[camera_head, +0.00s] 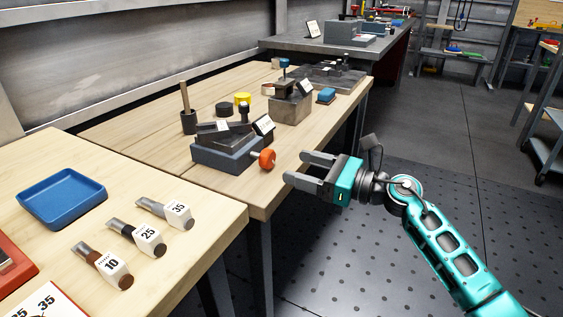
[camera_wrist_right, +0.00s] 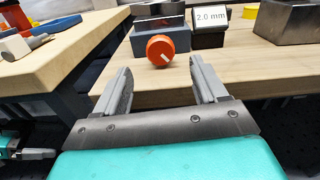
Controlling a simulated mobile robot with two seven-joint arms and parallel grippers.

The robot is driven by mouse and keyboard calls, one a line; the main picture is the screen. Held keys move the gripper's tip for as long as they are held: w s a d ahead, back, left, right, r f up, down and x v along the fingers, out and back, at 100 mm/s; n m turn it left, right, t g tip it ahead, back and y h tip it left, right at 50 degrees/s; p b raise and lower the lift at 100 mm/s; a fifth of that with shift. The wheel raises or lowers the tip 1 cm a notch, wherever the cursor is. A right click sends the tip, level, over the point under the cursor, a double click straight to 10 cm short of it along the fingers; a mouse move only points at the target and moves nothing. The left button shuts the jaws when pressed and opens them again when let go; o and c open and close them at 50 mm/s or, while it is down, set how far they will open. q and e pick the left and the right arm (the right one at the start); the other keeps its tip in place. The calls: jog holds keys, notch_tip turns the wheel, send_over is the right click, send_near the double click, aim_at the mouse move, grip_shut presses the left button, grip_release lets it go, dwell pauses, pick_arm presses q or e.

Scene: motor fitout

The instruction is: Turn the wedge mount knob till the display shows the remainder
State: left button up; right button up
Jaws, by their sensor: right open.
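The wedge mount (camera_head: 222,156) is a dark blue-grey block near the front edge of the middle bench. Its orange knob (camera_head: 267,159) faces my right gripper (camera_head: 297,167). The right gripper is open and empty, a short gap away from the knob. In the right wrist view the knob (camera_wrist_right: 160,48), with a white mark, appears between and beyond the open fingers (camera_wrist_right: 160,70). The small display (camera_wrist_right: 210,17) reads "2.0 mm". A teal and grey part at the lower left of that view looks like my left gripper (camera_wrist_right: 28,153); its jaws are unclear.
Beside the mount stand a dark cup with a stick (camera_head: 188,122), a yellow cylinder (camera_head: 243,99) and a grey-brown block (camera_head: 290,107). The near bench holds a blue tray (camera_head: 62,222) and tools tagged 10, 25 and 35. Floor before the bench is clear.

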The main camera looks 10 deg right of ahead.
aim_at(272, 159)
jog(key=x, duration=0.5)
jog(key=shift+w+a, duration=0.15)
jog(key=shift+a, duration=0.1)
pick_arm(q)
jog(key=shift+f, duration=0.25)
pick_arm(e)
jog(key=shift+c, duration=0.4)
jog(key=c, duration=1)
jog(key=shift+r+m+p, duration=0.2)
jog(key=shift+m+p, duration=0.35)
jog(key=shift+m, duration=0.25)
jog(key=shift+m+p, duration=0.4)
jog(key=shift+m, duration=0.7)
jog(key=shift+f+m, duration=0.25)
jog(key=shift+m, duration=0.05)
pick_arm(q)
jog(key=shift+s+a+r, duration=0.2)
jog(key=shift+a+r, duration=0.15)
jog(key=shift+r, duration=0.3)
